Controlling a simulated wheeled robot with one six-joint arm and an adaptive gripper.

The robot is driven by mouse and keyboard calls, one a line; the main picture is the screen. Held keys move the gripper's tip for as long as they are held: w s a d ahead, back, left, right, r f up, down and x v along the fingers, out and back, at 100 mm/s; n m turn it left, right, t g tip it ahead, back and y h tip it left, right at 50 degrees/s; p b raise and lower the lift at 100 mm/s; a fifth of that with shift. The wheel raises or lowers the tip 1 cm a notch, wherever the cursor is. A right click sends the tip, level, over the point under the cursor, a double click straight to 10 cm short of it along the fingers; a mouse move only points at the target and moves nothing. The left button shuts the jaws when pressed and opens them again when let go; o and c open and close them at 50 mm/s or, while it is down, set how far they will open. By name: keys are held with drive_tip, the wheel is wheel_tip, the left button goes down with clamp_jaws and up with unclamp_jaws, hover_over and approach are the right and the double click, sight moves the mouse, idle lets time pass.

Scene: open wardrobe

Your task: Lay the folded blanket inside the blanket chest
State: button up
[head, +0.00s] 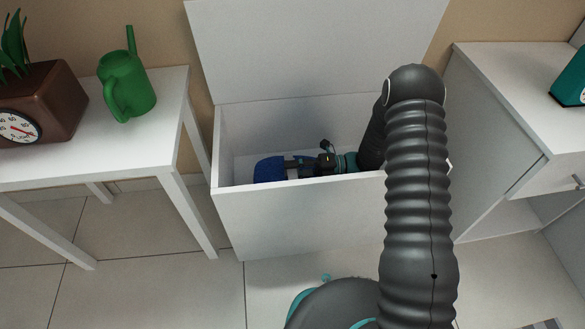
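The white blanket chest (300,215) stands in the middle of the head view with its lid (315,50) raised at the back. The folded blanket (268,169) is a small blue bundle low inside the chest, towards its left end. The front wall hides its lower part. My gripper (288,167) reaches down into the chest from the right, with its fingers at the blanket's right side. The fingers are small and partly hidden, so I cannot tell whether they grip the blanket or are open around it.
A white table (170,100) at the left holds a green watering can (126,85) and a brown planter (50,100) with a dial. A white cabinet (500,110) with a teal object (570,80) stands at the right. Tiled floor is clear in front of the chest's left side.

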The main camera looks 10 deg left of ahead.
drive_tip(key=shift+r, duration=0.1)
drive_tip(key=shift+d, duration=0.2)
drive_tip(key=v, duration=0.7)
drive_tip(key=shift+r+n, duration=0.3)
drive_tip(key=shift+r, duration=0.15)
drive_tip(key=s+d+r+n+h, duration=0.1)
drive_tip(key=s+r+n+h, duration=0.2)
drive_tip(key=r+n, duration=0.2)
drive_tip(key=s+d+r+n+h, duration=0.2)
drive_tip(key=s+r+n+h, duration=0.1)
drive_tip(key=r+n, duration=0.3)
drive_tip(key=s+d+r+n+h, duration=0.2)
drive_tip(key=s+r+n+h, duration=0.1)
drive_tip(key=s+r+n, duration=0.2)
wheel_tip(320, 180, up, 3)
drive_tip(key=shift+s+d+f+n+h, duration=0.2)
drive_tip(key=shift+n+h, duration=0.1)
drive_tip(key=shift+n, duration=0.1)
drive_tip(key=s+d+r+n+t+h, duration=0.7)
drive_tip(key=s+d+r+n+t, duration=0.2)
drive_tip(key=s+n, duration=0.4)
drive_tip(key=d+r+n, duration=0.1)
drive_tip(key=d+n, duration=0.1)
drive_tip(key=n, duration=0.1)
drive_tip(key=shift+d+r+t+h, duration=0.25)
drive_tip(key=shift+d+t+h, duration=0.05)
drive_tip(key=shift+h, duration=0.1)
